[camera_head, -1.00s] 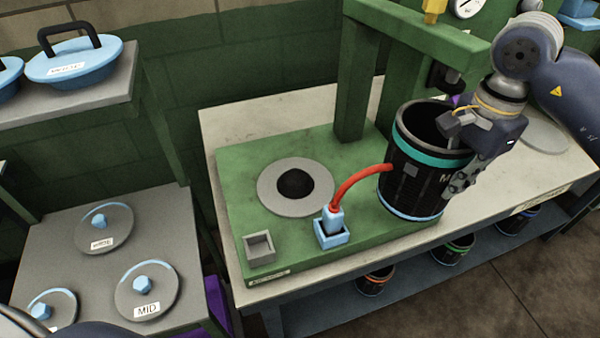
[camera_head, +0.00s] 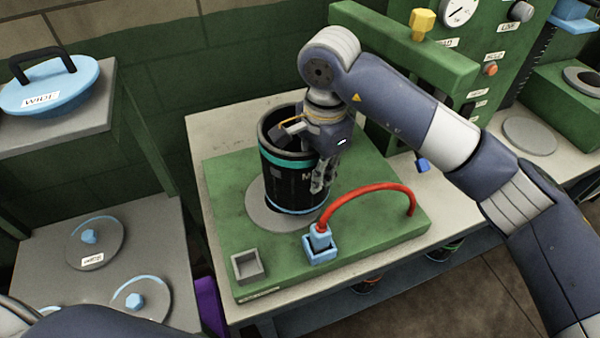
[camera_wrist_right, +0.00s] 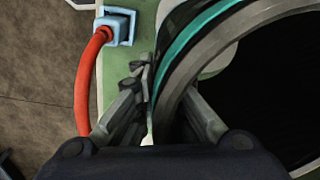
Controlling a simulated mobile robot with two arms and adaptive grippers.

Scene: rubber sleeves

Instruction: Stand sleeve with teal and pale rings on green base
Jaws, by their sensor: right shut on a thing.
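The black sleeve (camera_head: 284,185) with a teal ring near its top and a pale blue ring at its foot stands upright over the grey round plate of the green base (camera_head: 370,228). Whether its foot touches the plate I cannot tell. My right gripper (camera_head: 322,172) is shut on the sleeve's right wall, one finger inside the rim and one outside. The right wrist view also shows the sleeve's teal ring and rim (camera_wrist_right: 205,40) between the fingers (camera_wrist_right: 165,105). The plate's dark centre is hidden under the sleeve. My left gripper is not in view.
A red hose (camera_head: 365,193) arches from a blue socket (camera_head: 320,247) at the base's front. A small grey square cup (camera_head: 248,265) sits at the front left corner. A green frame (camera_head: 400,50) stands behind. Lids lie on the left shelves.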

